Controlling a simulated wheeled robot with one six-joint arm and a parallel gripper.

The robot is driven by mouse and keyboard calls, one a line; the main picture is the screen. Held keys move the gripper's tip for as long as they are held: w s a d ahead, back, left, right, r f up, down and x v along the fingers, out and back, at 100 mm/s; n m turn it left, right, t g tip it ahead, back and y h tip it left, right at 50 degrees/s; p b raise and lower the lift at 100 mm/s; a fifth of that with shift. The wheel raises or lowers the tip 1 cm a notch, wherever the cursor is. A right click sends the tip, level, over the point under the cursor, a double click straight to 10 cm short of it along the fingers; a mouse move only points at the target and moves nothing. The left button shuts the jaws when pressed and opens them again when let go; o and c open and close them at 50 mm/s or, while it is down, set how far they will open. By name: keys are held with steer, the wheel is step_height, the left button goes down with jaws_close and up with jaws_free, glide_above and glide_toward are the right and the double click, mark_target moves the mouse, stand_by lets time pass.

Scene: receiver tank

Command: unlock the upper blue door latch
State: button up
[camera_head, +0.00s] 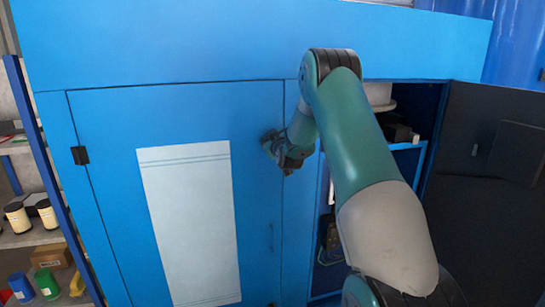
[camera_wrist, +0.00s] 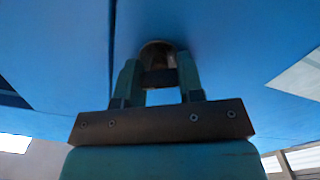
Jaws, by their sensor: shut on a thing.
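The blue door (camera_head: 110,150) is closed and carries a white panel (camera_head: 190,220). My gripper (camera_head: 287,157) is at the upper right edge of this door. In the wrist view, my gripper (camera_wrist: 158,76) has its two fingers on either side of the dark round upper latch (camera_wrist: 157,49) and is shut on it. The latch sits on the blue surface close to the door seam. In the head view my gripper and arm largely hide the latch, and its turned angle cannot be told.
The right-hand door (camera_head: 490,170) stands open with its dark inner face showing. The open compartment behind my arm holds dark items on a shelf (camera_head: 405,145). At the left, a rack (camera_head: 35,235) holds cans and a box.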

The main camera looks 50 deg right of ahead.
steer(key=n+b, duration=0.2)
steer(key=b, duration=0.1)
steer(key=f+n+b, duration=0.1)
steer(key=b, duration=0.2)
steer(key=shift+a+n+b, duration=0.1)
steer(key=shift+n+b, duration=0.3)
steer(key=n+b, duration=0.3)
steer(key=b, duration=0.2)
steer(key=shift+n+b, duration=0.3)
steer(key=n+b, duration=0.1)
steer(key=b, duration=0.1)
steer(key=n+b, duration=0.2)
steer(key=shift+w+r+n, duration=0.1)
steer(key=shift+r+n, duration=0.1)
steer(key=shift+n, duration=0.1)
steer(key=shift+r+n+b, duration=0.1)
steer(key=shift+n+b, duration=0.6)
steer(key=shift+b, duration=0.1)
steer(key=shift+a, duration=0.1)
steer(key=o, duration=0.9)
steer(key=shift+o, duration=0.2)
